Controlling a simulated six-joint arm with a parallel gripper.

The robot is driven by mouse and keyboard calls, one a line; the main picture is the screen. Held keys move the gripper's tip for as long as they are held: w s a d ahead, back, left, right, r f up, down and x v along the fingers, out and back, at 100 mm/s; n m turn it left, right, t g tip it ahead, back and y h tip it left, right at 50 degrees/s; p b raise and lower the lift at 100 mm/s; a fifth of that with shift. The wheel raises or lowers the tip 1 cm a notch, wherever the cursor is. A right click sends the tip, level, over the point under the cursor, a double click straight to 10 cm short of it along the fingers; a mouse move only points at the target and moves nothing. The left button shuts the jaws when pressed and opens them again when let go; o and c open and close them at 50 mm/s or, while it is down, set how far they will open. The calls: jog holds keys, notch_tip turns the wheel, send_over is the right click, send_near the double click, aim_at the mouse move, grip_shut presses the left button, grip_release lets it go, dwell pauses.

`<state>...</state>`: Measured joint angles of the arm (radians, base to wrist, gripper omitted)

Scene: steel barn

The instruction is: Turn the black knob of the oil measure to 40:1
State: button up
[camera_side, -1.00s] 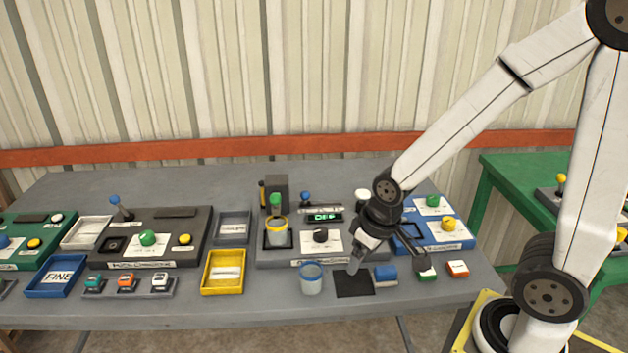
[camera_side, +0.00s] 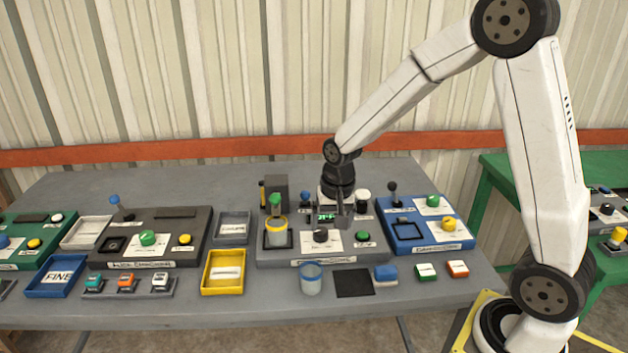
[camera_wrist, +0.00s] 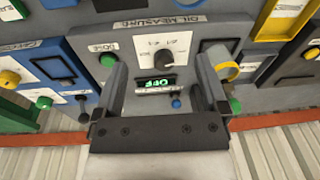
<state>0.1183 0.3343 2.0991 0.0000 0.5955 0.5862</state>
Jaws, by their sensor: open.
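The oil measure (camera_side: 290,256) is a dark grey station in the middle of the table, named on its front label. Its black knob (camera_side: 320,235) sits on a white plate and also shows in the wrist view (camera_wrist: 177,45). The marks around the knob are too small to read, and its setting cannot be told. A small display (camera_wrist: 157,84) glows green with OFF. My gripper (camera_side: 333,214) is open, pointing down above the station behind the knob. In the wrist view its two fingers (camera_wrist: 161,72) stand apart around the display, with the knob beyond them, untouched.
A clear blue-rimmed cup (camera_side: 311,280) and black pad (camera_side: 354,283) are in front. A blue station (camera_side: 432,240) is at right.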

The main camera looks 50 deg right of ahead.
aim_at(321, 230)
jog(key=w+d+m, duration=0.2)
jog(key=w+d+f+m, duration=0.1)
jog(key=w+d+m, duration=0.1)
jog(key=w+m, duration=0.1)
jog(key=w+d+f+m+g, duration=0.1)
jog(key=w+d+m, duration=0.1)
jog(key=w, duration=0.1)
jog(key=shift+d+f+m, duration=0.2)
jog(key=shift+f+m, duration=0.05)
jog(key=shift+m, duration=0.15)
jog(key=shift+f, duration=3.9)
grip_shut()
